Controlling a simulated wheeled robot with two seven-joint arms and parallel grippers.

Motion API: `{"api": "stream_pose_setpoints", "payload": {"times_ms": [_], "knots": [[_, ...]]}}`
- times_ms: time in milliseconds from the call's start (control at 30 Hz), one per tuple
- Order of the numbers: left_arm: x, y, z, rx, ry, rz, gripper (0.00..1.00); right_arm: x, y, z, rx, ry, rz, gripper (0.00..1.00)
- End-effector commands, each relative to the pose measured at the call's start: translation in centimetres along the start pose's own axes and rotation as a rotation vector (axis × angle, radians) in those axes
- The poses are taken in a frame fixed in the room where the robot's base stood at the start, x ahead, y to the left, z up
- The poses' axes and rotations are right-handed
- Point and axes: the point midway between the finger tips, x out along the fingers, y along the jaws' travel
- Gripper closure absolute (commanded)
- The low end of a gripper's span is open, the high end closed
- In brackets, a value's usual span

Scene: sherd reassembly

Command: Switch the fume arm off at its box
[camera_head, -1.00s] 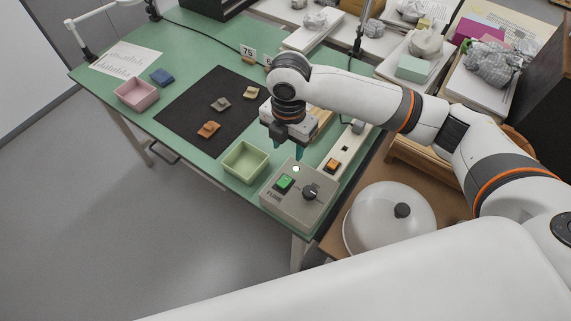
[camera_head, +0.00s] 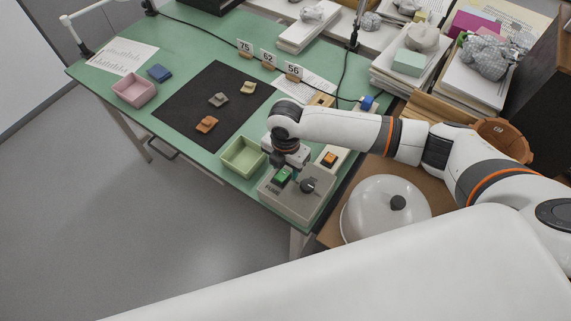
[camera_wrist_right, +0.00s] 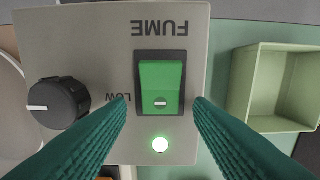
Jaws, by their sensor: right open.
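The grey fume box (camera_head: 290,203) stands at the front right corner of the green table. It has a green rocker switch (camera_head: 282,175) and a black knob (camera_head: 307,186). In the wrist view the box (camera_wrist_right: 110,30) reads FUME upside down. There the green switch (camera_wrist_right: 160,85) lies between the finger tips, the lamp (camera_wrist_right: 160,144) glows green, and the knob (camera_wrist_right: 60,102) is at left. My right gripper (camera_head: 286,161) is open and empty above the box. In the wrist view its teal fingers (camera_wrist_right: 160,103) straddle the switch; contact cannot be told. My left gripper is out of view.
A green tray (camera_head: 243,157) stands just left of the box. A power strip with an orange switch (camera_head: 329,159) lies behind it. A white dome with a black knob (camera_head: 385,212) is at right. Sherds lie on the black mat (camera_head: 200,95).

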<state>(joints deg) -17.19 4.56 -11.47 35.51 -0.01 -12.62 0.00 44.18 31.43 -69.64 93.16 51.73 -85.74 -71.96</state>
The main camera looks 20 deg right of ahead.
Motion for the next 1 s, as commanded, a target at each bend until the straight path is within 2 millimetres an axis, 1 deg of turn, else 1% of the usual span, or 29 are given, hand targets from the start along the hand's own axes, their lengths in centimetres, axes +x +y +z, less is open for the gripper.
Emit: {"api": "stream_pose_setpoints", "payload": {"times_ms": [67,167,300,333,367,467,567,700,800,900,1000], "knots": [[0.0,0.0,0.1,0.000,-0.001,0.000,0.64,0.0,0.0,0.0,0.000,0.000,0.000,0.53],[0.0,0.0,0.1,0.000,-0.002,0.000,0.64,0.0,0.0,0.0,0.000,0.000,0.000,0.67],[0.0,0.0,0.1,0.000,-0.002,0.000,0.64,0.0,0.0,0.0,0.001,0.000,0.000,0.90],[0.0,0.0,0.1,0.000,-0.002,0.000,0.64,0.0,0.0,0.0,0.001,0.000,0.000,0.95],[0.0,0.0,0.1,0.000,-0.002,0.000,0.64,0.0,0.0,0.0,0.001,0.000,0.000,0.97],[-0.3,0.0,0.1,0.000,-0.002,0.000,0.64,-0.2,0.0,0.0,0.000,0.007,0.001,0.97],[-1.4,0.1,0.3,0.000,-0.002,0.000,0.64,-0.6,0.0,0.2,-0.001,0.050,0.003,0.97],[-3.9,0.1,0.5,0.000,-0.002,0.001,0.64,-1.1,0.0,0.7,-0.002,0.170,0.006,0.97],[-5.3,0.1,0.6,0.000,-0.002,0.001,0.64,-1.1,0.0,1.1,-0.002,0.266,0.005,0.97],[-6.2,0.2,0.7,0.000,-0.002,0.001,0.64,-1.0,0.0,1.3,-0.002,0.348,0.005,0.97],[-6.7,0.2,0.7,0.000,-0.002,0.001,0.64,-0.8,0.0,1.4,0.000,0.404,0.003,0.97]]}}
